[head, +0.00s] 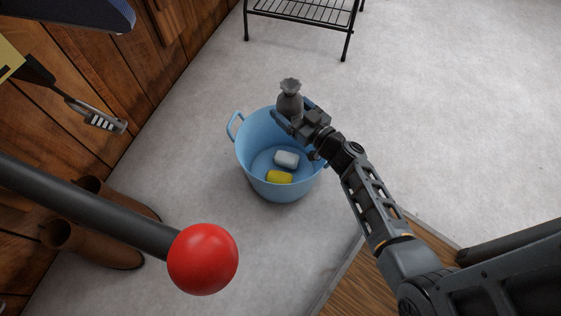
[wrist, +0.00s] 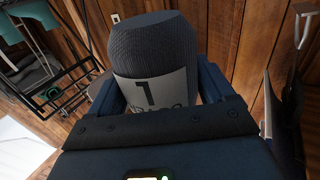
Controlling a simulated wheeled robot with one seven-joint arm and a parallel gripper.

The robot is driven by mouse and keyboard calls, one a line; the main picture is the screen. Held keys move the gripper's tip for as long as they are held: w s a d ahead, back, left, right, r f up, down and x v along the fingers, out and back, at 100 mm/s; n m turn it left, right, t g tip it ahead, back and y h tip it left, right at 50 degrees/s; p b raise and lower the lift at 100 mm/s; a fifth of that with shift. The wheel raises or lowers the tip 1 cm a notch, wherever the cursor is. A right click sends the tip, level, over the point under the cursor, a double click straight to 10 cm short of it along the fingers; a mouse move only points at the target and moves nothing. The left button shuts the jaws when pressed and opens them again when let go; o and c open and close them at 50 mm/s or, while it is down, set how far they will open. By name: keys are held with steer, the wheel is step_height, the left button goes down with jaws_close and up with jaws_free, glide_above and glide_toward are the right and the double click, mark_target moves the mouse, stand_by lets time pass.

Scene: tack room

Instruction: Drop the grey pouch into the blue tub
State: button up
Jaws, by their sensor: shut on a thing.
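The grey pouch (head: 289,101) has a gathered, tied top and is held upright in my gripper (head: 296,116). In the head view it overlaps the far rim of the blue tub (head: 255,155); its exact height above the rim is hard to tell. The gripper is shut on the pouch. In the wrist view the pouch (wrist: 155,50) fills the space between the fingers (wrist: 158,88) and shows a white label with a "1". The tub stands on the floor and holds a white block (head: 286,159) and a yellow block (head: 279,177).
A black wire rack (head: 300,14) stands beyond the tub. Brown boots (head: 95,240) stand by the wooden wall (head: 130,60) at left. A dark bar with a red ball (head: 203,259) crosses the near left. Grey floor (head: 460,110) is clear at right.

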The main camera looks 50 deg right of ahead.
steer(key=shift+f+b, duration=1.15)
steer(key=shift+f, duration=1.2)
steer(key=o, duration=1)
steer(key=s, duration=0.2)
steer(key=s+a, duration=0.1)
steer(key=s, duration=0.2)
steer(key=s+p, duration=0.1)
steer(key=s, duration=0.1)
steer(key=shift+s+a, duration=0.2)
steer(key=shift+s, duration=0.15)
